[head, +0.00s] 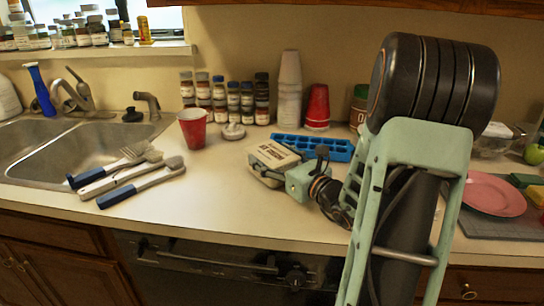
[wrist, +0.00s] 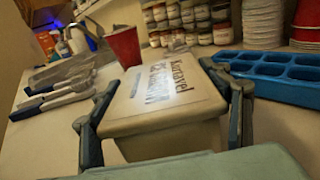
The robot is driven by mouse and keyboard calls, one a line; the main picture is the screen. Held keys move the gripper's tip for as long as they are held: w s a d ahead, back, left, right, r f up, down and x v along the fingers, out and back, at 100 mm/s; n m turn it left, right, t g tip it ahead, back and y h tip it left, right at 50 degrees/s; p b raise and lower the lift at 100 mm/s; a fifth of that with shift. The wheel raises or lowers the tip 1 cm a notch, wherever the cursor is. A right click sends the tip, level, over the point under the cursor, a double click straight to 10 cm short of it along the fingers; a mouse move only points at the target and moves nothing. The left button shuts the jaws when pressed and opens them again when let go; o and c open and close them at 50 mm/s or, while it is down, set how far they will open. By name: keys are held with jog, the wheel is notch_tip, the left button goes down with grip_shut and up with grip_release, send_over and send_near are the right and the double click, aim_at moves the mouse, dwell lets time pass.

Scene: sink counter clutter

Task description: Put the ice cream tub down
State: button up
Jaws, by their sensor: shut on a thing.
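The ice cream tub (head: 276,155) is a cream box with dark lettering on its lid. It also shows in the wrist view (wrist: 165,100), lid up and slightly tilted in the picture. My gripper (head: 272,172) is shut on it, with one finger on each side; the fingers also flank it in the wrist view (wrist: 157,84). The tub is at or just above the middle of the counter (head: 215,215). I cannot tell whether its base touches the surface.
A blue ice tray (head: 335,150) lies just behind the tub. A red cup (head: 192,128) stands to the left, with brushes (head: 140,182) near the sink (head: 70,150). Spice jars, stacked cups (head: 289,90) and a red cup stack (head: 317,108) line the wall. The counter front-left of the tub is clear.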

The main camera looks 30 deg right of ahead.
jog(key=o, duration=1.2)
jog(key=shift+f, duration=0.15)
jog(key=o, duration=0.4)
